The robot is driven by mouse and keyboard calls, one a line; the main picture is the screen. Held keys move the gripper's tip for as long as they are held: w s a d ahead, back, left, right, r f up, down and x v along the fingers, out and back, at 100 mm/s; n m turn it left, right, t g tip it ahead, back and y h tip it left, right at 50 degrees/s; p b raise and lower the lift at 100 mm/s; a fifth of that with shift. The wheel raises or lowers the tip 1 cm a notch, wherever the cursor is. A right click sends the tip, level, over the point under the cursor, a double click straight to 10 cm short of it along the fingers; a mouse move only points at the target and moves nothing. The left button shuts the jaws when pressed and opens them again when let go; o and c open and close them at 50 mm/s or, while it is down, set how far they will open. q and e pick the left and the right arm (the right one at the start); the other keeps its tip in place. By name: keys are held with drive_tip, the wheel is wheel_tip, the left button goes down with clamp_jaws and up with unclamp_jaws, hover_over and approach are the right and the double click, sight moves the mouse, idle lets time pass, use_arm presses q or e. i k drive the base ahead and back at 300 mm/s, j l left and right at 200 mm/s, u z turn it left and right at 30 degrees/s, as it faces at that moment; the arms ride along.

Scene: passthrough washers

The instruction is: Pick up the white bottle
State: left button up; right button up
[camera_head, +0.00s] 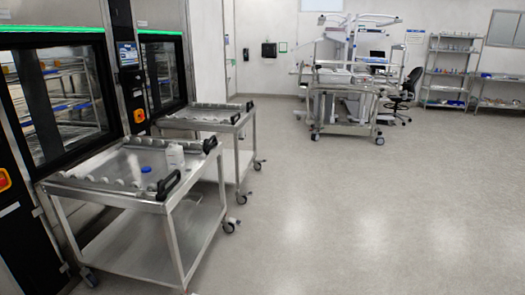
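A small white bottle (176,157) stands upright on the top of the nearer steel cart (105,192), towards its right back corner. A small blue-topped item (147,170) sits on the same cart top, just left of the bottle. A pale upright shape (134,167) shows left of that; I cannot tell if it is a separate thing. Neither of my grippers is in the camera_head view.
A second steel cart (205,121) stands behind the nearer one. Washers with glass doors (62,100) line the left wall. A cart (345,128), an office chair (407,92) and shelves (452,70) stand at the back. The grey floor (350,215) at the right is clear.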

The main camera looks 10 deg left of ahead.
sight(175, 153)
drive_tip(key=i+l+u, duration=0.15)
drive_tip(key=i+u, duration=0.35)
drive_tip(key=i+l+u, duration=0.3)
drive_tip(key=u, duration=0.2)
drive_tip(key=i+l+u, duration=0.35)
drive_tip(key=l+u, duration=0.15)
drive_tip(key=i+l+u, duration=0.25)
drive_tip(key=l+u, duration=0.25)
drive_tip(key=i+l+u, duration=0.1)
drive_tip(key=l+u, duration=0.4)
drive_tip(key=l, duration=0.2)
